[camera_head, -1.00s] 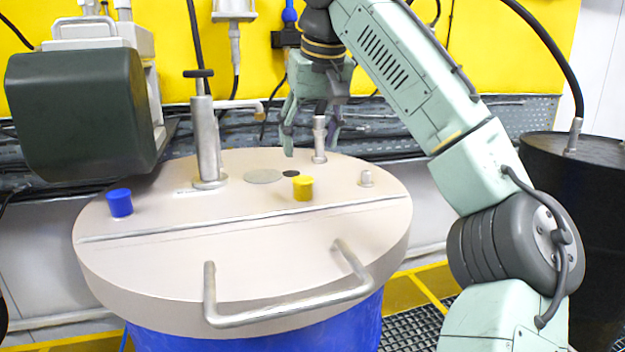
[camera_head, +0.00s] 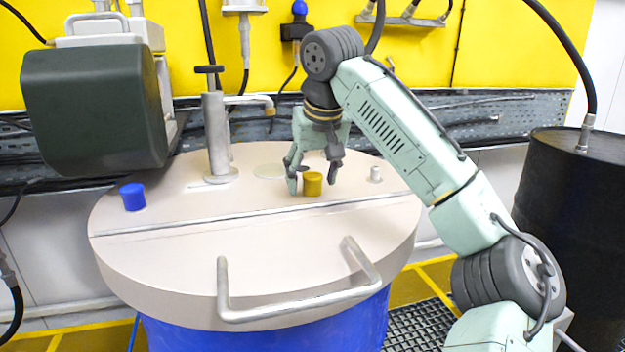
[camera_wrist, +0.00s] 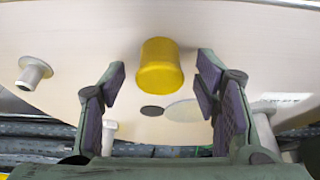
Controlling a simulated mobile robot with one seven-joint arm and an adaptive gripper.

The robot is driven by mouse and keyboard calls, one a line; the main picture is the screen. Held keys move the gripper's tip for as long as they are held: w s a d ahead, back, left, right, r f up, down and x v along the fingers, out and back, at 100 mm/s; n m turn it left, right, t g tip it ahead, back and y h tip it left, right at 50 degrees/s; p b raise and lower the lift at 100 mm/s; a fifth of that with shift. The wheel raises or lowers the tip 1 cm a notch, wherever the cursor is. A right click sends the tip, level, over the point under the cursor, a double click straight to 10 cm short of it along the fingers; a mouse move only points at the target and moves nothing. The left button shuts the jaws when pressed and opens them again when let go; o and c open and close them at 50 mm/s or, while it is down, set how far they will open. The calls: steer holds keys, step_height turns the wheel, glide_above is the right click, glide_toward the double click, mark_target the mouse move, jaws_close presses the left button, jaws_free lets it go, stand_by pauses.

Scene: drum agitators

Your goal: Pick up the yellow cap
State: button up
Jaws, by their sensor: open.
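The yellow cap (camera_head: 312,184) stands upright on the beige drum lid (camera_head: 300,260), towards its back right. My gripper (camera_head: 312,178) is open and low over the lid, with its fingers on either side of the cap in the head view. In the wrist view the yellow cap (camera_wrist: 160,64) lies between and just beyond the fingertips of my gripper (camera_wrist: 160,72). A gap shows on both sides of the cap, so the fingers do not seem to touch it.
A blue cap (camera_head: 133,197) sits at the left of the lid. A metal post with a tap (camera_head: 218,140) stands behind it. A small metal fitting (camera_head: 375,174) is right of my gripper. A bent handle (camera_head: 300,305) crosses the lid's front. A black drum (camera_head: 570,200) stands at right.

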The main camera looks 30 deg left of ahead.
mark_target(310, 173)
steer(key=shift+c, duration=0.4)
steer(key=c, duration=0.8)
steer(key=shift+r, duration=0.15)
steer(key=shift+c, duration=0.2)
steer(key=shift+r, duration=0.45)
steer(key=shift+b+v, duration=0.75)
steer(key=shift+v, duration=0.45)
steer(key=s+d+b, duration=0.1)
steer(key=s+d, duration=0.1)
steer(key=s, duration=0.2)
steer(key=s+d+r+b, duration=0.1)
steer(key=s+d+b, duration=0.1)
steer(key=s, duration=0.3)
steer(key=s+d+b, duration=0.1)
steer(key=s+d, duration=0.1)
steer(key=s, duration=0.3)
steer(key=shift+d+r, duration=0.15)
steer(key=shift+r, duration=0.2)
steer(key=shift+w, duration=0.1)
